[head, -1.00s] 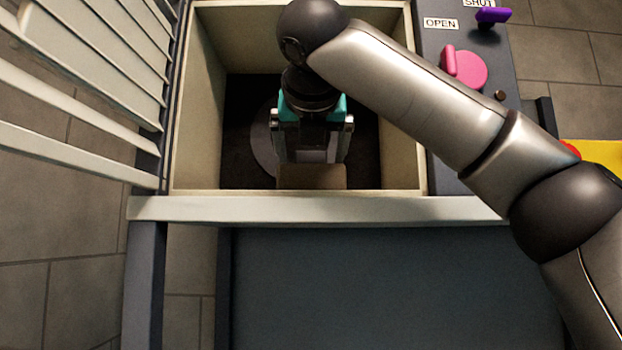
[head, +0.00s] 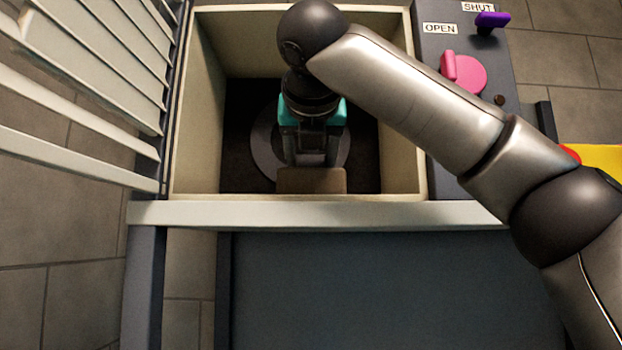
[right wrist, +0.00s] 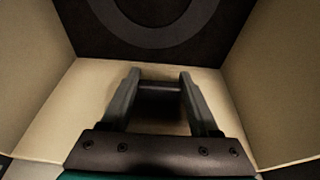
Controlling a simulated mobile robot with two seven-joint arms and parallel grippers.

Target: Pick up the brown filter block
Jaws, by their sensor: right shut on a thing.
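The brown filter block (head: 312,180) is low inside a cream-walled box, close to the box's near wall. My right gripper (head: 311,162) reaches down into the box from above, with its two fingers shut on the block. In the right wrist view the fingers (right wrist: 159,76) stand either side of the block (right wrist: 160,90), which looks dark between them. The block's underside is hidden, so I cannot tell whether it touches the floor. My left gripper is not in view.
The box's near rim (head: 330,213) and side walls surround the gripper closely. A dark floor with a grey ring (head: 262,150) lies below. A slatted panel (head: 90,70) stands at left. A pink knob (head: 463,73) and purple lever (head: 491,20) sit at right, by OPEN and SHUT labels.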

